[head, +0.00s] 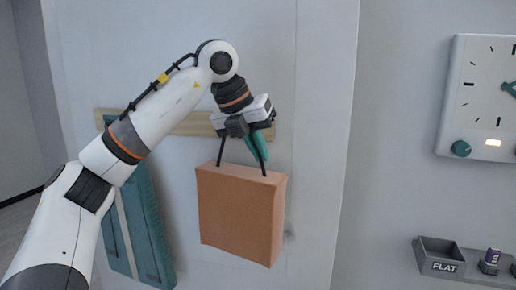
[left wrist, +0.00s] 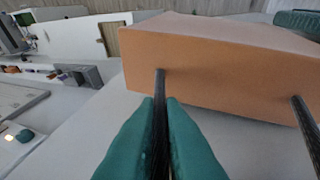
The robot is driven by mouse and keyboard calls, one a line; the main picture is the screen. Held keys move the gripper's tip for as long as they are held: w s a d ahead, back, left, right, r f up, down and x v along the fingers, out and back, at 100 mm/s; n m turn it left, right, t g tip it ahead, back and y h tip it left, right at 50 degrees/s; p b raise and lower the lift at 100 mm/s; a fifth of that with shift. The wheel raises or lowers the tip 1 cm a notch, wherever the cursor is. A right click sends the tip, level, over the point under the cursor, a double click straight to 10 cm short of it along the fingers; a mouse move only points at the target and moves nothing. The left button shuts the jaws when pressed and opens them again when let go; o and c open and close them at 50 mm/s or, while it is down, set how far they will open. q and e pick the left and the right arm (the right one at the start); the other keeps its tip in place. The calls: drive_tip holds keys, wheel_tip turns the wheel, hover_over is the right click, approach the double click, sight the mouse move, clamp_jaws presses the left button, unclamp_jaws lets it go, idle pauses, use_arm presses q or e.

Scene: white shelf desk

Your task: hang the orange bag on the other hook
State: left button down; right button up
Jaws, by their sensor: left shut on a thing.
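The orange bag (head: 242,215) is a box-shaped bag with thin black handles, hanging upright in front of the white panel. My left gripper (head: 258,147) is above it, with teal fingers shut on a black handle. In the left wrist view, the fingers (left wrist: 160,125) pinch one dark strap (left wrist: 160,88), and the orange bag (left wrist: 220,80) lies just beyond them. A second strap (left wrist: 306,130) is free at the right. A wooden rail (head: 193,124) runs behind my arm. My gripper and arm cover parts of it, and I cannot make out the hooks clearly. My right gripper is not in view.
A teal hanging item (head: 152,235) is left of the bag, partly behind my arm. On the right wall are a white clock panel (head: 478,100) and a grey tray marked FLAT (head: 440,258). The panel between bag and right wall is clear.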

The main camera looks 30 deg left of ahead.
use_arm(q)
drive_tip(key=shift+f, duration=0.2)
drive_tip(key=c, duration=1.6)
unclamp_jaws()
drive_tip(key=shift+o, duration=0.6)
drive_tip(key=shift+d, duration=0.25)
drive_tip(key=shift+f, duration=0.15)
